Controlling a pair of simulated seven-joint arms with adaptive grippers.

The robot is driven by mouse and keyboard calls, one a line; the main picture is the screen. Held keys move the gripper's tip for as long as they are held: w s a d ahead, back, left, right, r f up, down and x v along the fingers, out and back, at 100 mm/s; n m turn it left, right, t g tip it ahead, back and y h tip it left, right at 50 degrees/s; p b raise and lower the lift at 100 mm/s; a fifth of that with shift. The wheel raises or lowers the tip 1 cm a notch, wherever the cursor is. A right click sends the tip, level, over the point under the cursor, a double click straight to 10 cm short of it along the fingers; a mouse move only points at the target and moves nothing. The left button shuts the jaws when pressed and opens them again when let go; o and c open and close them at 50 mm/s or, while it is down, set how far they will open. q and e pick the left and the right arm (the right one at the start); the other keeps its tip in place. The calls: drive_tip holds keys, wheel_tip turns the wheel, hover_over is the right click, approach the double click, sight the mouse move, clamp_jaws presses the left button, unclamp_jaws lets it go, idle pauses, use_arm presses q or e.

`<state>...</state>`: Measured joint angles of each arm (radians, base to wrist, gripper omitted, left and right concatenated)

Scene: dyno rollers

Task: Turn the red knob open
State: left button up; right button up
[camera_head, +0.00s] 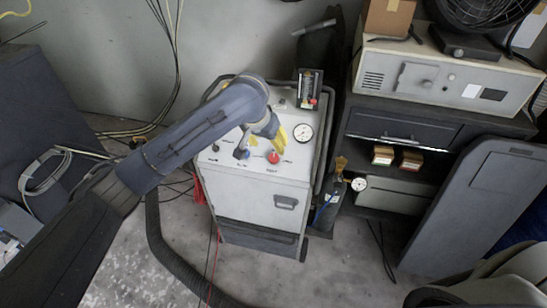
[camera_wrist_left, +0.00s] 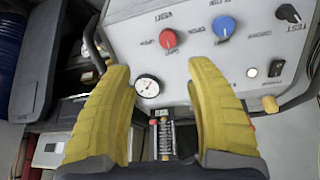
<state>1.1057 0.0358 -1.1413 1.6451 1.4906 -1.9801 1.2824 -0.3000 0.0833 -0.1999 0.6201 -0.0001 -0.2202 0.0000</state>
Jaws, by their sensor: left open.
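The red knob (camera_head: 273,157) sits on the sloped top panel of a white wheeled machine (camera_head: 262,203). In the left wrist view the red knob (camera_wrist_left: 168,39) lies beyond the fingertips, between them and nearer the top. A blue knob (camera_wrist_left: 223,26) is to its right there. My left gripper (camera_head: 277,140) is over the panel, just above the red knob in the head view. My right gripper is not in view.
A round gauge (camera_head: 303,132) and a dark handheld device (camera_head: 308,88) stand on the panel near the gripper. A black switch (camera_wrist_left: 288,13) is right of the blue knob. A dark cabinet (camera_head: 400,128) stands right; cables lie on the floor.

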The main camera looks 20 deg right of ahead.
sight(273, 157)
use_arm(q)
drive_tip(key=shift+y, duration=0.4)
drive_tip(key=x, duration=1)
drive_tip(key=w+x, duration=0.1)
drive_tip(key=x, duration=0.4)
drive_tip(key=shift+r, duration=0.25)
drive_tip(key=shift+c, duration=0.3)
clamp_jaws()
